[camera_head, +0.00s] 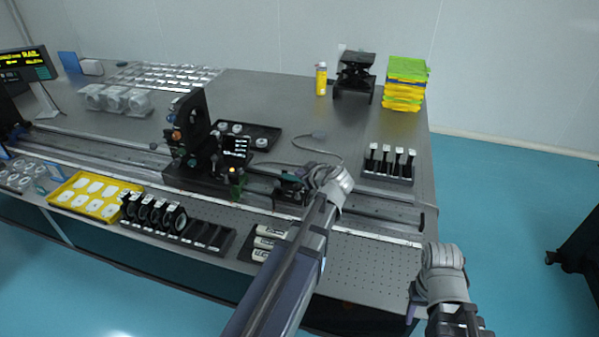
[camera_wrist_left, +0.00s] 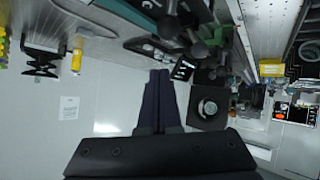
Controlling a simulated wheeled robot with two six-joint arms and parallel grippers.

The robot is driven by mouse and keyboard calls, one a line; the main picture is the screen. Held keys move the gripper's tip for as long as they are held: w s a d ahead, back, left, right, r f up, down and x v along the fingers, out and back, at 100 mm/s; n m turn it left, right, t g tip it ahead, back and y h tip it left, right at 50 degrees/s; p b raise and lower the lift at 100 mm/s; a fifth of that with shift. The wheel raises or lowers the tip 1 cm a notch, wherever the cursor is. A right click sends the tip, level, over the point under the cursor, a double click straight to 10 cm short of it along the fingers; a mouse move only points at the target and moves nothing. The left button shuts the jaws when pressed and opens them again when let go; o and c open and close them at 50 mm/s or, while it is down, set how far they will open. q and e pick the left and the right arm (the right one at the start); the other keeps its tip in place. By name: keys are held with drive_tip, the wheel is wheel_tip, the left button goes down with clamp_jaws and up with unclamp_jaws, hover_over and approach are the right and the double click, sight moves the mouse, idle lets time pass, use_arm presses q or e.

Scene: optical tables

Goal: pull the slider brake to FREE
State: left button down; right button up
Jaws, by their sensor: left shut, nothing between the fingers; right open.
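The slider (camera_head: 205,178) is a black carriage with an upright plate and knobs, seated on the long rail (camera_head: 375,207). A small knob-like part with green and yellow (camera_head: 235,182) stands at its right front; I cannot tell for sure whether it is the brake, and no FREE marking is readable. My left gripper (camera_head: 284,186) is over the rail, right of the slider and apart from its plate. Its dark fingers (camera_wrist_left: 160,76) are shut and empty in the left wrist view, below several black knobs (camera_wrist_left: 200,48). My right gripper (camera_head: 464,325) is open, low at the right, partly cut off.
A small dark display (camera_head: 236,147) stands by the slider. A yellow tray (camera_head: 96,214), a black lens rack (camera_head: 205,238) and white-labelled blocks (camera_head: 266,240) line the front edge. A black holder (camera_head: 388,174) is behind the rail's right end.

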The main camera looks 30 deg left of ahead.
use_arm(q)
drive_tip(key=s+f+p+v, duration=0.1)
drive_tip(key=p+v, duration=0.1)
drive_tip(key=v, duration=0.6)
drive_tip(key=shift+p, duration=0.4)
drive_tip(key=shift+d, duration=0.15)
drive_tip(key=s+d+f+m+g+h, duration=0.2)
drive_tip(key=s+d+m, duration=0.3)
drive_tip(key=d, duration=0.3)
drive_tip(key=s+d+f+m+g+h, duration=0.2)
drive_tip(key=s+d+f+m+h, duration=0.2)
drive_tip(key=d, duration=0.5)
drive_tip(key=s+d+f+m+g+h, duration=0.2)
drive_tip(key=s+d+f+m, duration=0.2)
drive_tip(key=s+d+m, duration=0.3)
drive_tip(key=shift+s+d+f+m+h, duration=0.25)
drive_tip(key=shift+s+d+m+h, duration=0.15)
drive_tip(key=shift+d+m, duration=0.8)
